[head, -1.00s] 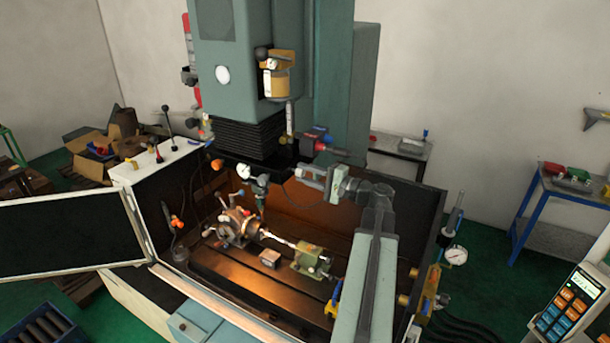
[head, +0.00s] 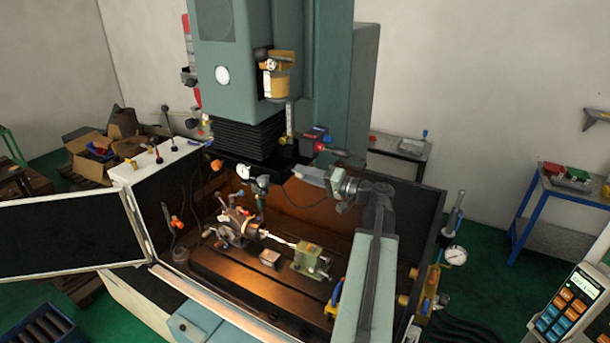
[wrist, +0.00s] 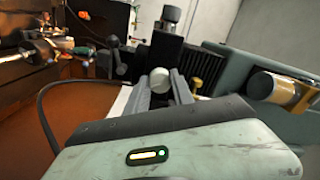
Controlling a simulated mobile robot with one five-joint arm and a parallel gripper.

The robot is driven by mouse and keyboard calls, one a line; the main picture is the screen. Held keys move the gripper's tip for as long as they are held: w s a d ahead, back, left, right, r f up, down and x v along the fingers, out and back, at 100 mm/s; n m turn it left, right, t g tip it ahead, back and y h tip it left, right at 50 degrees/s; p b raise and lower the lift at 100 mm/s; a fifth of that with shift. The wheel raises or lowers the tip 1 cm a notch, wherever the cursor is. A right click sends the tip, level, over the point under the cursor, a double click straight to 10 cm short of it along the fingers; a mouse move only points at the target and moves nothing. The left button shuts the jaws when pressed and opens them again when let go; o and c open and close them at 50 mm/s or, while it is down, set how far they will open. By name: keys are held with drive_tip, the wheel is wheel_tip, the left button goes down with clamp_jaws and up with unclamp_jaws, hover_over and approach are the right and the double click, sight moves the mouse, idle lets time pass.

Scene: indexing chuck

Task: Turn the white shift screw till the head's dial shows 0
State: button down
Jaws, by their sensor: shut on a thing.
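My gripper (head: 304,171) is inside the machine enclosure, reaching left from the right side. In the wrist view its two grey fingers (wrist: 160,92) are closed on a round white piece, which I take to be the white shift screw (wrist: 160,79). Most of the screw is hidden by the fingers, and its turn angle cannot be read. A round white dial (head: 243,172) hangs below the spindle, left of my gripper. Its reading is too small to make out. The indexing chuck (head: 236,224) sits on the machine table, below and left of my gripper.
A green tailstock block (head: 309,259) and a small block (head: 269,258) stand on the machine table (head: 225,270). The black bellows (head: 248,137) and teal column (head: 238,45) are above left. A red-knobbed unit (head: 315,139) is close above my gripper. A dark cable (wrist: 43,105) loops beside the wrist.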

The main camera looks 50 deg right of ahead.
idle(0.4)
drive_tip(key=c, duration=1.1)
unclamp_jaws()
drive_tip(key=v, duration=0.8)
